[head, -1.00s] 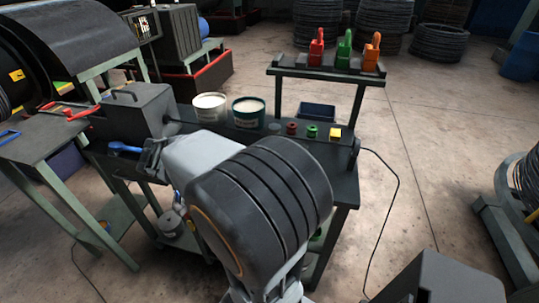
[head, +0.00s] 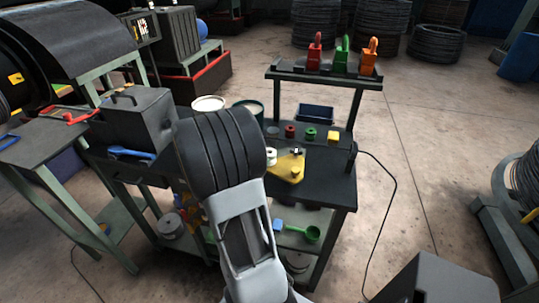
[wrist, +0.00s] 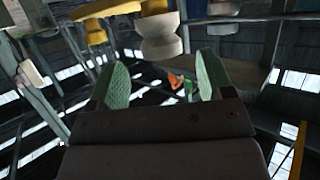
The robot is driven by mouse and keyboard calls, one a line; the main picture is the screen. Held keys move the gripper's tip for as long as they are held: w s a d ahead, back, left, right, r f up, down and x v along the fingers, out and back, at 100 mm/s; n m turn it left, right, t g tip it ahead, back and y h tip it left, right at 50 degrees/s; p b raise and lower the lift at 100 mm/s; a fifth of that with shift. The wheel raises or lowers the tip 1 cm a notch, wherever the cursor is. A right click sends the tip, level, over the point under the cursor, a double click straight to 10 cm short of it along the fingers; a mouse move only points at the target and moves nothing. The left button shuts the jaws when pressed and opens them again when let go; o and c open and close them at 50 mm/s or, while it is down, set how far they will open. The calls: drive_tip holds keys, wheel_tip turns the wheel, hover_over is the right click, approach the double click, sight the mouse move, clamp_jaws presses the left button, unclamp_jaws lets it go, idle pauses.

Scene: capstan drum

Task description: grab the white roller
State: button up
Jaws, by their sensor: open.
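The white roller (head: 271,157) stands on a yellow plate (head: 288,165) on the dark bench, just right of my arm. A yellow roller (head: 296,171) stands on the same plate. In the head view my gripper is hidden behind my arm. In the wrist view, which looks upside down, my gripper (wrist: 155,84) is open with its two green-padded fingers apart and nothing between them. A pale spool-shaped piece (wrist: 160,36), apparently the white roller, shows beyond the fingers at the top centre. A yellow piece (wrist: 95,32) is left of it.
Red (head: 290,131), green (head: 311,134) and yellow (head: 334,137) small parts stand behind the plate. A raised rack (head: 325,75) holds red, green and orange items. A grey box (head: 135,120) stands left of my arm. The bench's front right is clear.

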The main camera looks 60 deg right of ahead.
sight(272, 157)
drive_tip(key=p+x, duration=0.2)
drive_tip(key=x, duration=0.3)
drive_tip(key=shift+p, duration=0.3)
drive_tip(key=shift+s+d+f, duration=0.1)
drive_tip(key=shift+d+f, duration=0.05)
drive_tip(key=shift+d, duration=0.15)
drive_tip(key=c, duration=1)
